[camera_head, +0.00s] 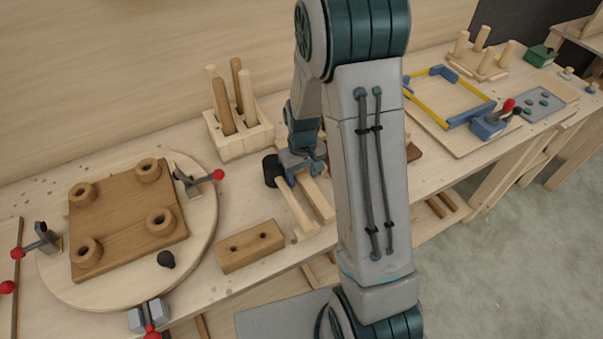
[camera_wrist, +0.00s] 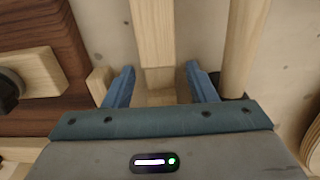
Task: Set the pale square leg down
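The pale square leg (camera_wrist: 153,40) lies lengthwise between the two blue fingers of my gripper (camera_wrist: 159,72) in the wrist view. A narrow gap shows on each side of it, so the fingers look open around it. It seems to rest flat on the bench. In the head view, the leg (camera_head: 318,202) reaches out toward the bench's front edge from under my gripper (camera_head: 303,163), whose fingers are partly hidden there.
A mallet with a black head (camera_head: 270,170) and pale handle lies close beside the leg. A rack of legs (camera_head: 240,140) stands behind. A drilled block (camera_head: 250,246) and a round turntable (camera_head: 205,235) with a brown seat (camera_head: 125,218) are left.

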